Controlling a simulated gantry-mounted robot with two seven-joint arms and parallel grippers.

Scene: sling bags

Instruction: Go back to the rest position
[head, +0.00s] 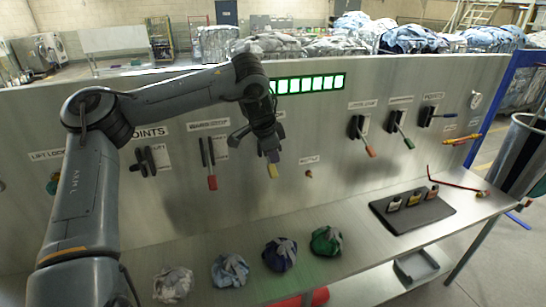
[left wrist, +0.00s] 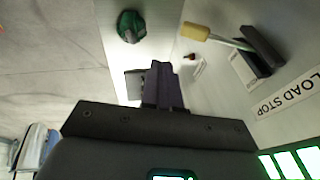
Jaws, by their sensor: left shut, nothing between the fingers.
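My left arm reaches in from the left in the head view. My left gripper (head: 265,148) hangs in front of the upright panel, partly over a yellow-handled lever (head: 272,170). Its fingers are shut and empty, as the left wrist view (left wrist: 160,85) shows. In that view the yellow-handled lever (left wrist: 195,31) is apart from the fingers, to their upper right, beside a "LOAD STOP" label (left wrist: 290,93). My right gripper is not in view.
White (head: 173,284), light blue (head: 230,270), navy (head: 279,254) and green (head: 326,241) bags lie along the bench. A dark mat (head: 436,213) holds small items. Other levers, including a red-handled one (head: 212,182), stick out from the panel (head: 330,120).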

